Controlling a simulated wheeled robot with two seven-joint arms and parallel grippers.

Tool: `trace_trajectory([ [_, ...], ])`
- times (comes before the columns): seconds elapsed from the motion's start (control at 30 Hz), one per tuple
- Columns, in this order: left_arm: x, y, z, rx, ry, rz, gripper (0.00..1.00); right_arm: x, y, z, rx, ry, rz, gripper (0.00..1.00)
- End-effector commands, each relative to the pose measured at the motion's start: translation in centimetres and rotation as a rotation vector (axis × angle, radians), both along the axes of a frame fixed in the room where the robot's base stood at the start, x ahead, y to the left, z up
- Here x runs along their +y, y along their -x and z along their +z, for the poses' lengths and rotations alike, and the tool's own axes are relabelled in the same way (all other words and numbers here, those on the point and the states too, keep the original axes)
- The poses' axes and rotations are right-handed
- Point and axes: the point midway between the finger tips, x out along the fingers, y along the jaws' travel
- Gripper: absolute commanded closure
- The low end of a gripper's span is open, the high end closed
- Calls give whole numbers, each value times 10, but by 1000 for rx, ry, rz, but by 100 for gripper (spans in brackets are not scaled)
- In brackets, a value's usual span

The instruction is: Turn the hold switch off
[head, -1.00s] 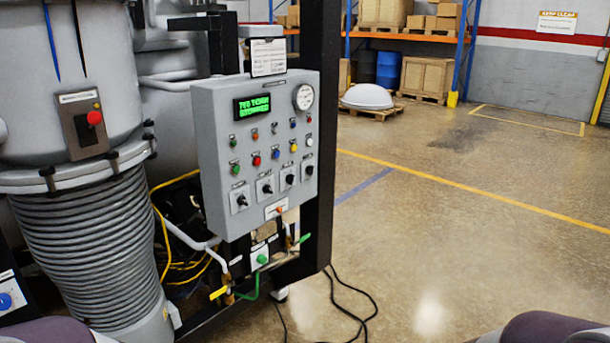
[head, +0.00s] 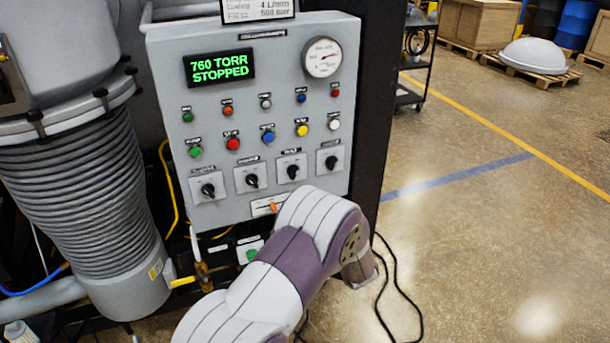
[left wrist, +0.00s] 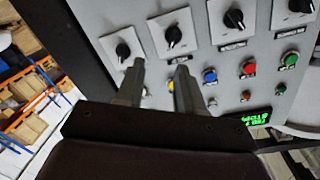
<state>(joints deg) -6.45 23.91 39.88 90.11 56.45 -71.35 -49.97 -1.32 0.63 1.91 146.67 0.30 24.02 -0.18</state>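The grey control panel (head: 270,110) carries a row of black rotary switches on pale plates. From left to right in the head view they are the first (head: 208,190), second (head: 252,180), third (head: 292,171) and fourth switch (head: 331,161). Their labels are too small to read, so I cannot tell which is the hold switch. In the left wrist view the panel appears upside down. There my left gripper (left wrist: 160,66) is open and empty, with its fingertips near the fourth (left wrist: 123,50) and third switch (left wrist: 173,37). My right gripper is not in view.
The display (head: 219,68) reads 760 TORR, STOPPED. Coloured buttons and lamps sit above the switches, and a gauge (head: 322,58) is at top right. An orange-handled control (head: 272,207) is below the switches. A black cart (head: 412,60) stands behind. Floor to the right is clear.

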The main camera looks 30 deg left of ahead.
Motion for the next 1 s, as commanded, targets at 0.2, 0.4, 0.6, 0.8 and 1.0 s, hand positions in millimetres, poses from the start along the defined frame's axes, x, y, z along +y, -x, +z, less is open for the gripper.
trace_trajectory([
  [0.2,31,-12,5,-18,-65,72,63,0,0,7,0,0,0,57],
  [0.4,71,-46,5,-17,-63,69,63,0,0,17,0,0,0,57],
  [0.6,97,-70,5,-18,-62,66,63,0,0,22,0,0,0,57],
  [0.8,104,-77,4,-18,-62,63,63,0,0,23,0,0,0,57],
  [1.0,104,-76,4,-18,-61,63,73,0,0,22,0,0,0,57],
])
